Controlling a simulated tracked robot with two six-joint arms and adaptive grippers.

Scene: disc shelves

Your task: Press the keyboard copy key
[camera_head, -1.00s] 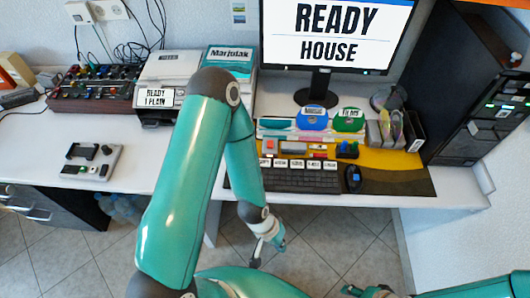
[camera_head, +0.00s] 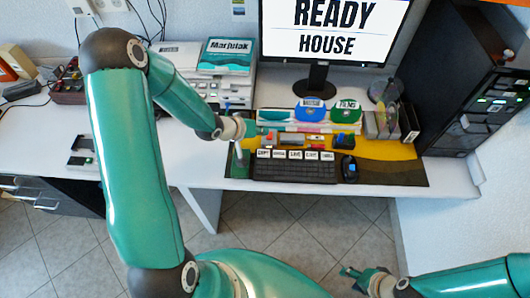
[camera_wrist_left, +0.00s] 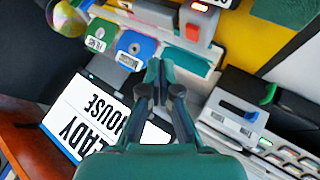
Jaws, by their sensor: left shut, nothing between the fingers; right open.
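The black keyboard (camera_head: 293,173) lies on the dark and yellow desk mat. A row of white labelled keys stands along its back edge. The leftmost one, the copy key (camera_head: 263,154), appears to read COPY. My left gripper (camera_head: 241,163) is shut and empty, pointing down just left of the keyboard and the copy key. Its height above the mat is hard to tell. In the left wrist view its closed fingers (camera_wrist_left: 158,75) show, but the keyboard does not. My right gripper (camera_head: 356,276) is open and empty, low in front of the desk.
The mouse (camera_head: 349,169) lies right of the keyboard. Behind it are small coloured blocks and blue and green discs (camera_head: 347,112). The monitor (camera_head: 325,35) reads READY HOUSE. The printer (camera_head: 228,88) stands behind my left forearm.

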